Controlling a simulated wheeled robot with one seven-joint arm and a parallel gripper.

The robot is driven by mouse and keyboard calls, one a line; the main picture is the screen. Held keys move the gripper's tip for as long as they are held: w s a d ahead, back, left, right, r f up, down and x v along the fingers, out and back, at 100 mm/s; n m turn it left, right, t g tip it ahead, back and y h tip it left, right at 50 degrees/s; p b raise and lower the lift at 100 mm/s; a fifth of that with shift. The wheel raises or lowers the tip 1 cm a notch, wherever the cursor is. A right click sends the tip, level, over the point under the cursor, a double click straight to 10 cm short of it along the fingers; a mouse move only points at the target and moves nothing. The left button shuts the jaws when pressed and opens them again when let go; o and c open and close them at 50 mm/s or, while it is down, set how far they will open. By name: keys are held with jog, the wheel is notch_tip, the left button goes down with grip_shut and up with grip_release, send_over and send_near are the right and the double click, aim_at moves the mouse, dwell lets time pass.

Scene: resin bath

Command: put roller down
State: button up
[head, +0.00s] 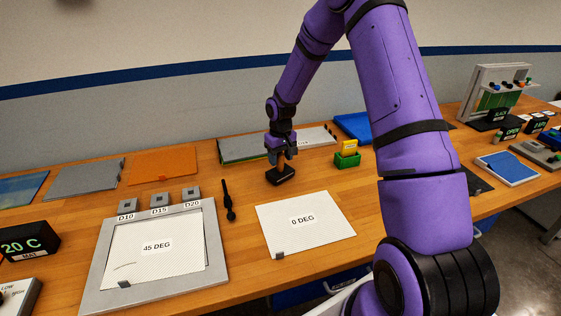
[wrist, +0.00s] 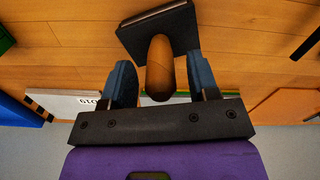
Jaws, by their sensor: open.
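The roller (head: 282,175) is a black block that sits on the wooden bench, behind the white 0 DEG sheet. In the wrist view it shows as a dark block with a brown rounded handle (wrist: 160,68). My gripper (head: 281,152) is just above it, pointing down. In the wrist view my gripper's two blue-grey fingers (wrist: 159,75) stand apart on either side of the handle, with a visible gap on each side. The roller's underside is hidden.
A green box with a yellow card (head: 347,158) stands close to the right. A black tool (head: 228,202) lies to the left. The framed 45 DEG sheet (head: 215,262) is at front left. The 0 DEG sheet (head: 335,215) lies in front. Orange (head: 162,164) and grey panels lie behind.

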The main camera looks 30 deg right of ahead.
notch_tip(320, 180, up, 10)
jog(key=shift+r, duration=0.2)
jog(key=s+a+r+t+h, duration=0.1)
jog(key=s+a+r, duration=0.2)
jog(key=s+r, duration=0.55)
jog(key=s+a+r+t, duration=0.1)
jog(key=s+a+r, duration=0.2)
jog(key=s+r, duration=0.55)
jog(key=s+a+r+t, duration=0.1)
jog(key=s+r, duration=0.2)
jog(key=s, duration=0.7)
jog(key=s+a+r+t+y, duration=0.1)
jog(key=s+a+r+t, duration=0.1)
jog(key=s, duration=0.8)
jog(key=shift+s+a+r, duration=0.15)
jog(key=shift+a+r, duration=0.05)
jog(key=shift+r, duration=0.6)
jog(key=shift+o, duration=0.3)
